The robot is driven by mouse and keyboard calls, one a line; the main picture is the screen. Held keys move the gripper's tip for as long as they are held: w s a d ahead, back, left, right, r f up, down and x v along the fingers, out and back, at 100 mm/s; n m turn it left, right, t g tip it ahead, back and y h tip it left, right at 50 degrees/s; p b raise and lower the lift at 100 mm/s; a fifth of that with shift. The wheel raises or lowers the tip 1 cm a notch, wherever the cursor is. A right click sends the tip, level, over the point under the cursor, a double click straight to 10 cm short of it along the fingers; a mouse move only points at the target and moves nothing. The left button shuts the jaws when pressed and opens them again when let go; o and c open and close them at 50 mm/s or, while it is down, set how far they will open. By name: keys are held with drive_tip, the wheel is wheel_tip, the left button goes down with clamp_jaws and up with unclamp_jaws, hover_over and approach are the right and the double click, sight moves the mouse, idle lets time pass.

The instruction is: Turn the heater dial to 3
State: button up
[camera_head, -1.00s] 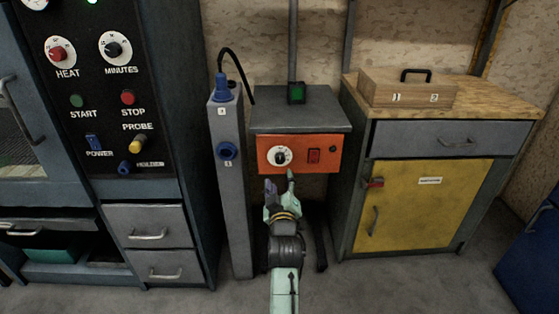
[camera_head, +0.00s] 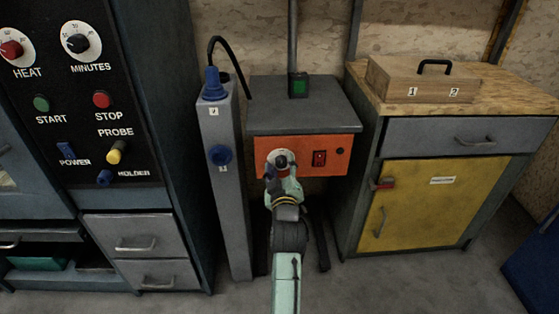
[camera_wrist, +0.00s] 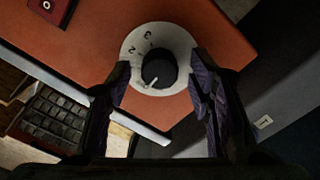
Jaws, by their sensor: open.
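The heater dial (camera_head: 281,161) is a black knob on a white round scale, on the orange front panel (camera_head: 334,143) of a grey box. In the wrist view the dial (camera_wrist: 158,72) lies between and just beyond my gripper's fingertips, with a pale pointer mark at its lower left. Some scale figures show above it; I cannot read for sure which one it points to. My gripper (camera_wrist: 162,85) is open, one finger on each side of the knob, and I cannot tell if they touch it. In the head view my gripper (camera_head: 282,178) partly covers the dial's lower part.
A red switch (camera_head: 319,158) sits right of the dial. A grey post (camera_head: 222,190) with blue knobs stands close on the left. A yellow-door cabinet (camera_head: 422,205) with a wooden box (camera_head: 425,80) on top stands on the right. A dark control panel (camera_head: 110,90) is farther left.

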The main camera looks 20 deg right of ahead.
drive_tip(key=shift+c, duration=0.2)
clamp_jaws()
idle(0.6)
